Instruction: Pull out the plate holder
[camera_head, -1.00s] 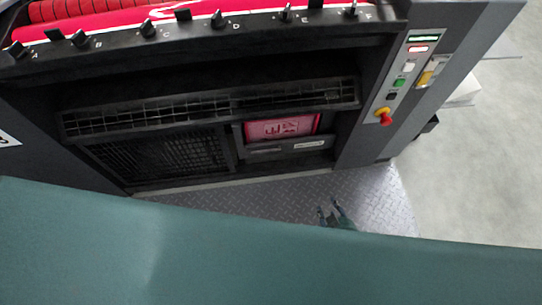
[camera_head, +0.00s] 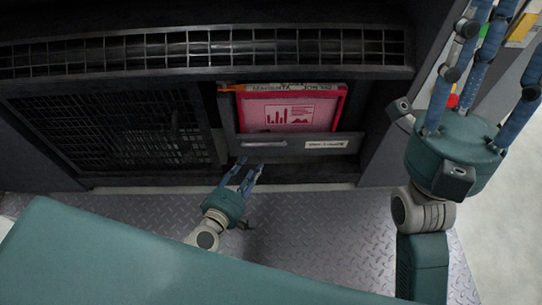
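The plate holder (camera_head: 290,150) sits low in the front of the dark machine, a grey front with a slot-like handle (camera_head: 263,144) on the left and a white label (camera_head: 325,144) on the right. A pink-red panel (camera_head: 290,112) with a chart drawing shows above that front. My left gripper (camera_head: 251,166) is just below the handle, its blue fingers apart and empty, pointing up at it. Whether the fingertips touch the front is not clear. My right gripper (camera_head: 492,50) is large and near the camera at the right, fingers spread and empty, tips cut off by the picture edge.
A slatted grille (camera_head: 200,52) runs above the holder, and a mesh panel (camera_head: 110,125) is to its left. Pale floor (camera_head: 490,230) lies at the right, beyond the machine's edge.

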